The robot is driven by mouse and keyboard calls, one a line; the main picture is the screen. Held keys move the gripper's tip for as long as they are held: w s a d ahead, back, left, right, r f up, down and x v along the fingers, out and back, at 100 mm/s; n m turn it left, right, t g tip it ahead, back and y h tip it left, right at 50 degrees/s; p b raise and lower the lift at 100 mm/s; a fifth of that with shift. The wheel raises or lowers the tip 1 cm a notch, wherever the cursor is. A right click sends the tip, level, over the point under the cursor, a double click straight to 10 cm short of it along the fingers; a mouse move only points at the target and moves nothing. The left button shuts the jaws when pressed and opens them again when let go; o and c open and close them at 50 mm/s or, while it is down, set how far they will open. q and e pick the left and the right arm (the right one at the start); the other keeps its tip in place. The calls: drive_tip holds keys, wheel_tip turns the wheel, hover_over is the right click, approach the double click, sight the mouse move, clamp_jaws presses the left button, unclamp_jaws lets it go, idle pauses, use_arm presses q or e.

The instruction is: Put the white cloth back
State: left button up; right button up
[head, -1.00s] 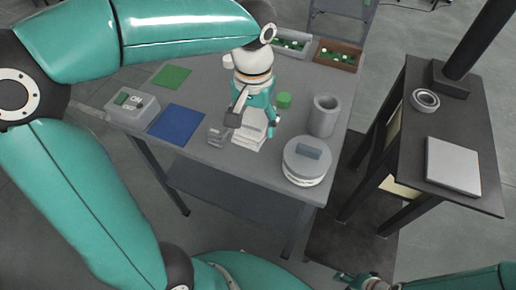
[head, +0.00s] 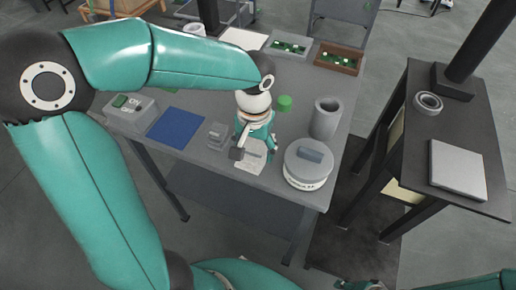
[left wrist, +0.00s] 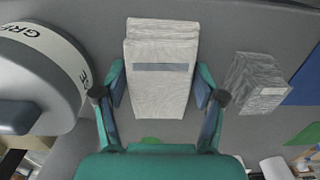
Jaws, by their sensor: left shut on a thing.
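The white cloth (left wrist: 160,85) is a folded, layered pad with a grey band across it. It lies between the fingers of my left gripper (left wrist: 160,85) in the left wrist view, with a finger at each side. In the head view the left gripper (head: 257,143) points down over the cloth (head: 246,162) near the table's front edge, and partly hides it. The left gripper is shut on the cloth; whether the cloth touches the table I cannot tell. A part of my right gripper (head: 365,283) shows at the bottom edge, too cut off to read.
A round lettered canister (head: 308,165) stands right of the cloth, a small grey folded stack (head: 217,136) left of it. A grey cup (head: 325,117), green cylinder (head: 284,103), blue mat (head: 175,128) and grey box (head: 132,110) share the table. A dark side table (head: 470,115) stands right.

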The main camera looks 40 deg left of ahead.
sight(255, 149)
use_arm(q)
drive_tip(key=o, duration=1.2)
drive_tip(key=shift+f, duration=0.1)
drive_tip(key=shift+r, duration=0.3)
wheel_tip(255, 149, up, 12)
drive_tip(key=p, duration=0.2)
drive_tip(key=shift+f, duration=0.15)
